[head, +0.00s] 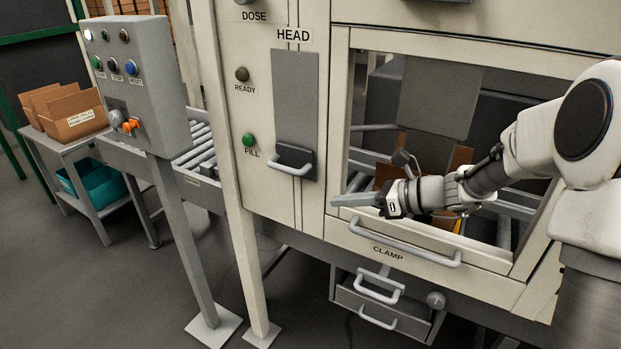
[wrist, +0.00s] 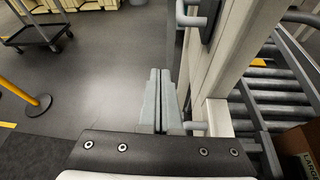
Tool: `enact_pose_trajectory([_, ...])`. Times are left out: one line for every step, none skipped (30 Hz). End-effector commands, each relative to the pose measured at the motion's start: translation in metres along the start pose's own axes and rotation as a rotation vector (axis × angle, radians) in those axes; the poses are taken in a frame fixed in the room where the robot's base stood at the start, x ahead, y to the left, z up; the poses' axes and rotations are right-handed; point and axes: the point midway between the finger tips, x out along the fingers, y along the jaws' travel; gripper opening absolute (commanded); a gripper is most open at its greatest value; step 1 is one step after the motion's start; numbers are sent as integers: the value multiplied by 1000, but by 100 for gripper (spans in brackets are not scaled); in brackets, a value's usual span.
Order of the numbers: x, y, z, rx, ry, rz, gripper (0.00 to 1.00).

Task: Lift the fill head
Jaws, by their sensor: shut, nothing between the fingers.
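The panel marked HEAD has a grey upright plate (head: 296,100) in a slot, with a pale D-shaped handle (head: 293,162) near its lower end. A grey block (head: 440,95), perhaps the fill head, hangs behind the window. My gripper (head: 347,200) is in front of the panel, to the right of and below the HEAD handle, and apart from it. Its fingers point left. In the wrist view the two fingers (wrist: 159,100) are shut together with nothing between them. A pale handle (wrist: 190,12), likely the HEAD one, shows at the top there.
The CLAMP handle (head: 404,243) runs along the window's lower edge, just below my gripper. A drawer (head: 382,300) hangs beneath. A control box (head: 135,85) stands at left by a roller conveyor. Open floor (wrist: 95,90) lies in front of the machine.

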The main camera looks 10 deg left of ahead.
Motion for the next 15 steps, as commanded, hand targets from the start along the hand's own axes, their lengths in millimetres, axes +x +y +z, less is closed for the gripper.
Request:
enact_pose_trajectory([3,-6,-4,34,-19,-6,0])
enact_pose_trajectory([4,-9,-4,50,-28,-9,0])
enact_pose_trajectory([5,-12,-5,68,-39,-13,0])
enact_pose_trajectory([6,-14,-5,78,-44,-15,0])
enact_pose_trajectory([6,-15,-6,86,-49,-16,0])
enact_pose_trajectory([6,-16,-6,92,-53,-17,0])
enact_pose_trajectory([6,-16,-6,95,-55,-18,0])
enact_pose_trajectory([6,-17,-6,97,-56,-19,0])
enact_pose_trajectory([6,-17,-6,98,-56,-19,0])
enact_pose_trajectory([6,-17,-5,98,-56,-19,0])
enact_pose_trajectory([6,-17,-5,97,-56,-19,0])
enact_pose_trajectory([6,-16,-5,97,-56,-19,0])
enact_pose_trajectory([6,-16,-5,96,-56,-19,0])
enact_pose_trajectory([6,-16,-5,96,-55,-19,0])
enact_pose_trajectory([6,-16,-5,96,-55,-18,0])
